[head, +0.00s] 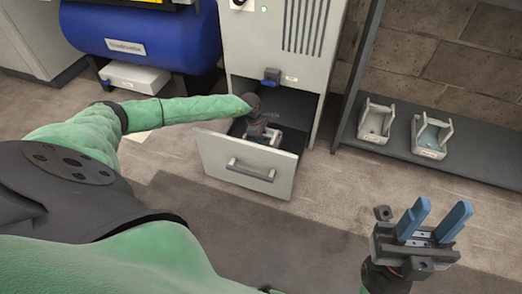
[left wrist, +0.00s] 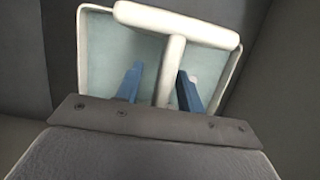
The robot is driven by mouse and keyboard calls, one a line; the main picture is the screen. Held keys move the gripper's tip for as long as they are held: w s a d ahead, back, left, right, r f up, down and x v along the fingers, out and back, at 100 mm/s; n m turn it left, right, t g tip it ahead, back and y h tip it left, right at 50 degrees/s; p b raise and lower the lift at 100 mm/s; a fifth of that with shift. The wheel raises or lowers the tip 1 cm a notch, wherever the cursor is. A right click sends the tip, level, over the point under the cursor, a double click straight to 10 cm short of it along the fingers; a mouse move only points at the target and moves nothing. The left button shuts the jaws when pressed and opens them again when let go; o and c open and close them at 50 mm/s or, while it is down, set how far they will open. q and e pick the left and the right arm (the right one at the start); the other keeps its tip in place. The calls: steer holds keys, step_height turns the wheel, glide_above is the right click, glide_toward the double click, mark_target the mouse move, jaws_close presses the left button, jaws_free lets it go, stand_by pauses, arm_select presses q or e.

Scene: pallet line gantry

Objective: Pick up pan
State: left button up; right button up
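A white pan (left wrist: 90,45) with a pale blue inside and a T-shaped handle (left wrist: 172,75) fills the upper left wrist view. My left gripper (left wrist: 160,70) is open, with one blue finger on each side of the handle's stem. The right finger is nearer to the stem; whether it touches cannot be told. In the head view, my left gripper (head: 262,132) reaches down into the open drawer (head: 225,158). The pan there is mostly hidden by the gripper. My right gripper (head: 437,222) is open and empty at the lower right, its fingers apart.
The drawer belongs to a light grey cabinet (head: 275,40); its front handle (head: 250,170) faces me. Two similar pans, a left one (head: 377,122) and a right one (head: 431,136), sit on a dark shelf (head: 480,155). A blue tank (head: 140,40) stands behind my left arm.

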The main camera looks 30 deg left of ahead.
arm_select(q)
steer(key=shift+f, duration=0.2)
stand_by(0.6)
steer(key=shift+c, duration=0.5)
jaws_close()
steer(key=shift+r, duration=0.1)
